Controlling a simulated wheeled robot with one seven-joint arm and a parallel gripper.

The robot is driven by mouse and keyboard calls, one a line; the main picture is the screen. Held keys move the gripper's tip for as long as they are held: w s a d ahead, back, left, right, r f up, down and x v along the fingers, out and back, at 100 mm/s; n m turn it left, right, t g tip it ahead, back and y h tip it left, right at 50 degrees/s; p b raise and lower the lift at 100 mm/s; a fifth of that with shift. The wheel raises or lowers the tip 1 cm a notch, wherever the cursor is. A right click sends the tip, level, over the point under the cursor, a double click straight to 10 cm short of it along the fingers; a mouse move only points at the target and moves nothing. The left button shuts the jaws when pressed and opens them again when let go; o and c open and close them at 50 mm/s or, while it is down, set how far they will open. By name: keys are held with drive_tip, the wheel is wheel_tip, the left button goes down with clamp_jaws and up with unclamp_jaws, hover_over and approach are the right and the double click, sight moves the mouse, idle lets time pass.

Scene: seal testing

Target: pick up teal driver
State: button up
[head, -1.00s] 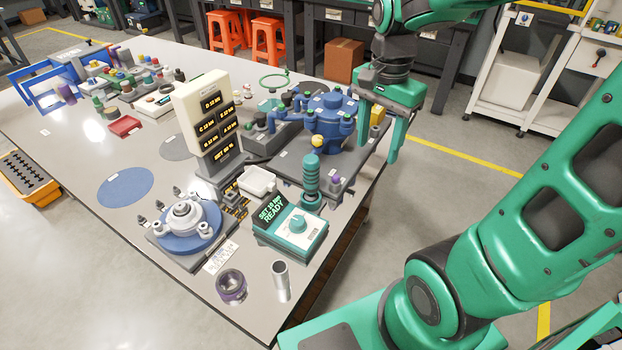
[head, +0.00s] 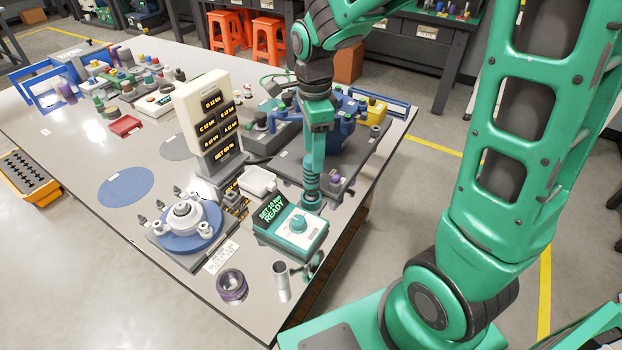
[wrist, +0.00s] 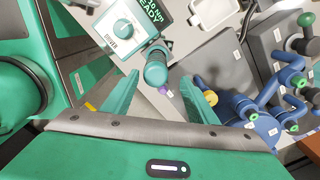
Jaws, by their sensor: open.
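The teal driver (head: 311,191) stands upright on the table, just behind the teal box with a dial (head: 297,229). My gripper (head: 314,160) is above it, fingers pointing down, and overlaps its top in the head view. In the wrist view, the open fingers of my gripper (wrist: 163,88) lie to the left and right of the driver (wrist: 156,72), whose rounded top is seen from above. The gap between the fingers is empty, and I cannot tell how far the fingertips are above the handle.
A blue multi-arm fixture (head: 345,115) stands close behind the driver; it also shows at right in the wrist view (wrist: 262,120). A white tray (head: 258,181) and a display tower (head: 205,120) stand to the left. A metal cylinder (head: 281,282) and a purple-dark ring (head: 231,286) are in front.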

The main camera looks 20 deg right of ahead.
sight(311, 182)
drive_tip(key=shift+s+a+f, duration=0.1)
drive_tip(key=shift+a+f, duration=0.1)
drive_tip(key=shift+f, duration=1.3)
drive_tip(key=shift+s+a+f, duration=0.1)
drive_tip(key=shift+a+f, duration=0.05)
drive_tip(key=shift+f, duration=1.35)
drive_tip(key=shift+r, duration=0.1)
drive_tip(key=c, duration=1.3)
